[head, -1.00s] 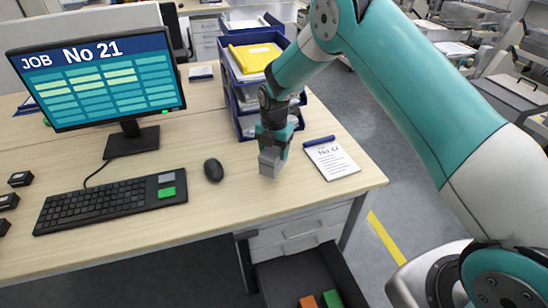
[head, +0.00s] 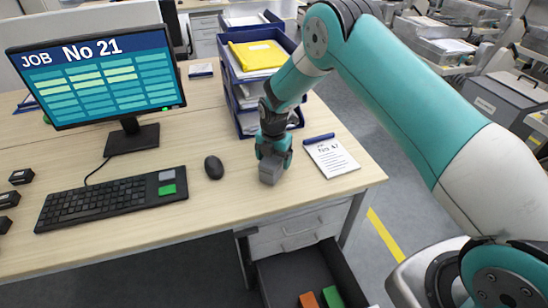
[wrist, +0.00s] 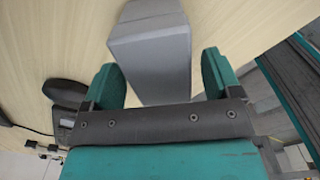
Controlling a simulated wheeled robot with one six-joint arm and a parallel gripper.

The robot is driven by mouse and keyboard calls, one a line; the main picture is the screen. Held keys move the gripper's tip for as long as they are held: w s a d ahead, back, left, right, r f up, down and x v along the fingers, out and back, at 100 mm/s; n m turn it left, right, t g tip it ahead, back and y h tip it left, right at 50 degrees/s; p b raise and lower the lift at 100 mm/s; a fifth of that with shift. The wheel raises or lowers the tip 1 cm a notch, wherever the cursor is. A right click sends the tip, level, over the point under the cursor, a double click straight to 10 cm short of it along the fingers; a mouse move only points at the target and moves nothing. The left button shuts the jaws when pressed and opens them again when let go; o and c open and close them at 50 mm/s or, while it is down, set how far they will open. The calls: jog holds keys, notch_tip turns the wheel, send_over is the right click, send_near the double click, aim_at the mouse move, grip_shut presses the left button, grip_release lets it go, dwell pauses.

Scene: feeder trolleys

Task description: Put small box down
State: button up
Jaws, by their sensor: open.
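The small box (head: 270,170) is grey and stands on the wooden desk, between the mouse and the notepad. In the wrist view the small box (wrist: 150,55) lies between the two teal fingers, with a gap on each side. My gripper (head: 272,155) is just above and around the top of the box, with its fingers open. It also shows in the wrist view (wrist: 160,82). The underside of the box is hidden in both views.
A black mouse (head: 214,167) and keyboard (head: 112,199) are to the left. A notepad (head: 332,158) with a blue pen (head: 319,138) is to the right. Blue stacked trays (head: 236,88) stand behind. An open drawer (head: 277,284) is below the desk edge.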

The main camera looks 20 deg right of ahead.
aim_at(274, 157)
jog(key=shift+r, duration=0.1)
jog(key=s+a+r+m+b, duration=0.1)
jog(key=s+r+m, duration=0.1)
jog(key=r, duration=0.7)
jog(key=s+a+r+m+b, duration=0.1)
jog(key=s+r, duration=0.2)
jog(key=r, duration=0.7)
jog(key=s+r+m+y, duration=0.1)
jog(key=s+r+m, duration=0.2)
jog(key=s, duration=0.7)
jog(key=s+a+r+m+y, duration=0.1)
jog(key=s+r+m, duration=0.3)
jog(key=s+m, duration=0.4)
jog(key=s+a+r+m+y, duration=0.1)
jog(key=s+m, duration=0.5)
jog(key=s, duration=0.6)
notch_tip(274, 157, up, 2)
jog(key=shift+s+a+r+y, duration=0.2)
jog(key=shift+s+y, duration=0.1)
jog(key=shift+y, duration=0.3)
